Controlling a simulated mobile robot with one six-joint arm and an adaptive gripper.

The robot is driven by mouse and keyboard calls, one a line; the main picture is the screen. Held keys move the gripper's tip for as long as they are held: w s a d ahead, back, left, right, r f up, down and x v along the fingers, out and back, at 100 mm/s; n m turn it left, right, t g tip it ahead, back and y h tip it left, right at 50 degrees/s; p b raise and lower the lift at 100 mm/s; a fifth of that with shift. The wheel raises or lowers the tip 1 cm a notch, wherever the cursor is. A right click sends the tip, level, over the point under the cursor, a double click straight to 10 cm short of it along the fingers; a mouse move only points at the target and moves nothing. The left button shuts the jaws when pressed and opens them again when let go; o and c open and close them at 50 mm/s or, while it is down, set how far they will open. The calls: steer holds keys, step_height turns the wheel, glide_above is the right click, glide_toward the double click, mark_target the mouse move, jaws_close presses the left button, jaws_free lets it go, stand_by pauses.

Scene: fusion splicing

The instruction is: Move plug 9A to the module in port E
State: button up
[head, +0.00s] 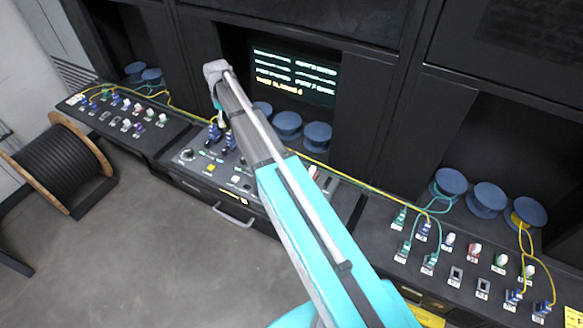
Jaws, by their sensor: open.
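My gripper (217,103) hangs at the far end of my arm, above the centre console, mostly hidden by the arm. It is open, and I see nothing held in it. Two blue plugs (214,133) stand upright just below it on the centre console. Other plugs, green and blue with cables (427,262), stand on the right panel. Several more plugs and port modules (127,123) stand on the left panel. The labels are too small to read, so I cannot tell which plug is 9A or which module is in port E.
Yellow and green cables run across the panels, one yellow cable (350,180) along the centre. Blue spools (287,124) stand in the recesses behind. A lit screen (293,76) is at the back. A large cable drum (62,165) stands on the open floor at left.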

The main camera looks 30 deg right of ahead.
mark_target(230, 132)
steer(key=shift+f+b, duration=3.8)
steer(key=shift+f, duration=0.2)
jaws_close()
steer(key=shift+r, duration=0.25)
steer(key=shift+r+p, duration=0.35)
steer(key=shift+p, duration=0.3)
steer(key=shift+r, duration=0.25)
steer(key=shift+r+p, duration=2.05)
steer(key=shift+p, duration=0.25)
steer(key=shift+r, duration=0.15)
